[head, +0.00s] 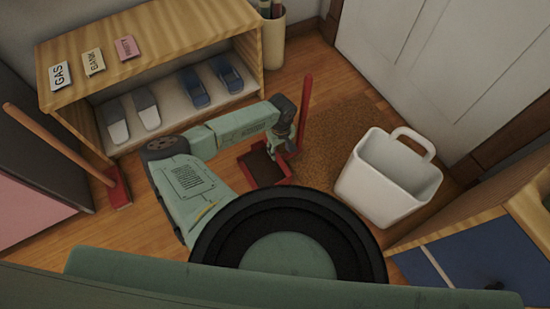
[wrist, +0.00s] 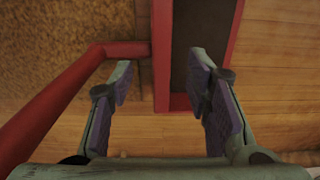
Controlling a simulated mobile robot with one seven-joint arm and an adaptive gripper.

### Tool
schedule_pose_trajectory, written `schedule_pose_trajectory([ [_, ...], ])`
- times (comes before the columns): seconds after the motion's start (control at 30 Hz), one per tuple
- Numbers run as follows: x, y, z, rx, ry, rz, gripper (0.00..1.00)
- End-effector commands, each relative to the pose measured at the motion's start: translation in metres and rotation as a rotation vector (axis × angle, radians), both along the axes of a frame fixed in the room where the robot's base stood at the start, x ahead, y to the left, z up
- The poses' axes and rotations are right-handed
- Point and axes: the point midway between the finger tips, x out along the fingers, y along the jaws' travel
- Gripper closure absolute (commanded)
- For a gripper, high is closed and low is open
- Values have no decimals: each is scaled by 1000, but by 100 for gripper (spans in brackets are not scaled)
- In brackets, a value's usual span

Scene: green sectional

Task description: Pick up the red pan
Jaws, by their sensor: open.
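The red pan (head: 262,168) is a dustpan with a dark inside and a tall upright red handle (head: 305,105). It stands on the wood floor beside the brown mat in the head view. My gripper (head: 287,146) is over the pan, close to its handle. In the wrist view my gripper (wrist: 161,62) is open and empty. The pan's red side wall (wrist: 162,75) shows between the two fingers. The right finger overlaps the pan's dark inside (wrist: 190,30). The handle (wrist: 50,105) passes outside the left finger. Whether the fingers touch the pan cannot be told.
A white bin (head: 390,180) stands right of the pan on the brown mat (head: 340,125). A wooden shoe shelf (head: 155,75) with slippers is behind my arm. A red broom (head: 118,190) leans at the left. Bare floor (head: 130,230) lies at lower left.

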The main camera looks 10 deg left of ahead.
Motion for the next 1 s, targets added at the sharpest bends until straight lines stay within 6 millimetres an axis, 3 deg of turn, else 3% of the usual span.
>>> schedule_pose_trajectory([
  [0.1, -1, -1, -20, -4, 2, 3, 55],
  [0.33, 0, 0, -38, -5, 1, 4, 55],
  [0.6, 3, 3, -76, -7, 2, 6, 55],
  [0.93, 3, 4, -82, -4, 1, 4, 55],
  [1.0, 3, 4, -82, -4, 1, 4, 59],
])
